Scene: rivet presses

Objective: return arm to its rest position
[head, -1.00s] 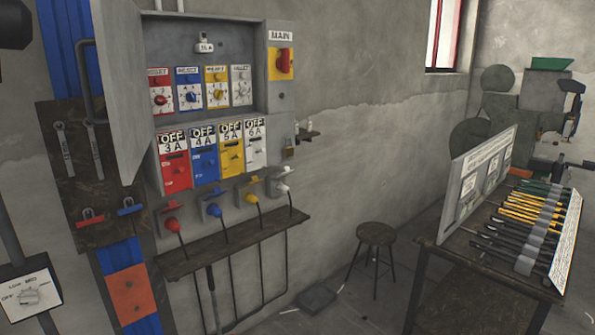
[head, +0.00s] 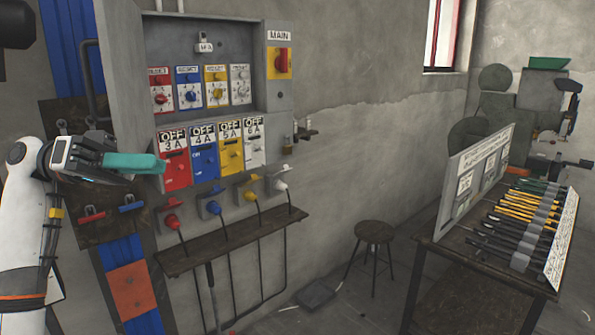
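My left arm (head: 25,225) stands upright at the left edge in the head view, its white links bent at the top. My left gripper (head: 156,164) points to the right, with a teal finger-like part reaching to the lower left of the red 3A switch panel (head: 175,163). I see it side-on, so the gap between the fingers is hidden. I cannot tell if it touches the panel, and no separate object shows clearly in it. My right arm and gripper are not in the picture.
An open grey cabinet door (head: 121,90) stands just above my gripper. Plugs with cables hang over a shelf (head: 230,240) below the switches, all marked OFF. A stool (head: 375,232) and a table (head: 480,268) with tools stand to the right. Floor between is mostly clear.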

